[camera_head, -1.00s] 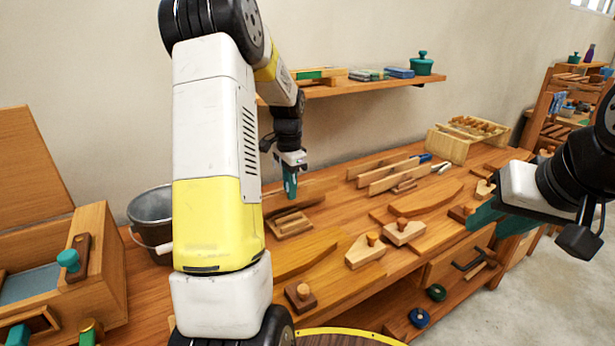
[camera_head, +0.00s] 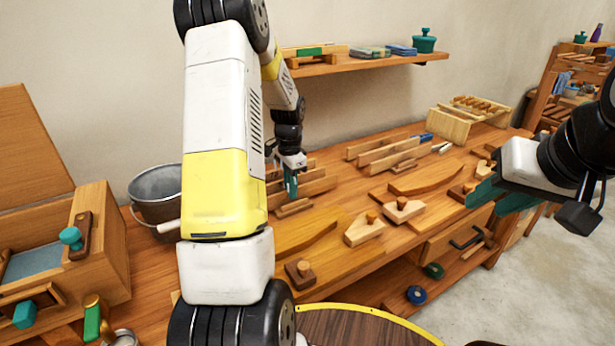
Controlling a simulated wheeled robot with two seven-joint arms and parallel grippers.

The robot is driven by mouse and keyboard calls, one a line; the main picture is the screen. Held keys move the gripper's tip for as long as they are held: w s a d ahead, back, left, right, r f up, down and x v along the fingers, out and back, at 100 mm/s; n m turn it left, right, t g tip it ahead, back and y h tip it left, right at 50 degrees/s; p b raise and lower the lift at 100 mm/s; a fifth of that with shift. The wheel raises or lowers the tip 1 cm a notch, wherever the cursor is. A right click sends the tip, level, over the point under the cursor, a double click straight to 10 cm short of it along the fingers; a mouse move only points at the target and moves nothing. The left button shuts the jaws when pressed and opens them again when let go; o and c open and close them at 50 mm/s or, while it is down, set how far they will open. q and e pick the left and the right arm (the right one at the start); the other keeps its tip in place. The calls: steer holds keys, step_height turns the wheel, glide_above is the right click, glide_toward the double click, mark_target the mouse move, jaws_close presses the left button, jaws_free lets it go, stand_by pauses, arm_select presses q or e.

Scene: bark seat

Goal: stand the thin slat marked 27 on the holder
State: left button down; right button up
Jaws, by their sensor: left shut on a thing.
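My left gripper (camera_head: 291,190), with teal fingers, is at the back of the bench beside the bucket. It is shut on a thin wooden slat (camera_head: 313,188) that stands on its long edge. Another slat edge shows just behind it. A small wooden block (camera_head: 294,208) lies in front of the slat. Two more long thin slats (camera_head: 385,157) stand on edge to the right, with small blocks at their foot. No number is readable, so I cannot tell which is 27 or which piece is the holder. My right gripper (camera_head: 503,197) is empty and looks open, over the bench's right front.
A metal bucket (camera_head: 155,190) and an open wooden box (camera_head: 105,250) stand at left. Knobbed wooden blocks (camera_head: 364,228) and curved boards (camera_head: 427,178) lie on the bench. A shelf (camera_head: 375,62) hangs above. A slotted rack (camera_head: 450,124) stands at the back right.

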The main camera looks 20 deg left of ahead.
arm_select(q)
steer(key=shift+f, duration=0.3)
stand_by(0.6)
steer(key=c, duration=1.5)
jaws_free()
steer(key=shift+o, duration=0.2)
steer(key=shift+r, duration=0.15)
step_height(320, 180, up, 11)
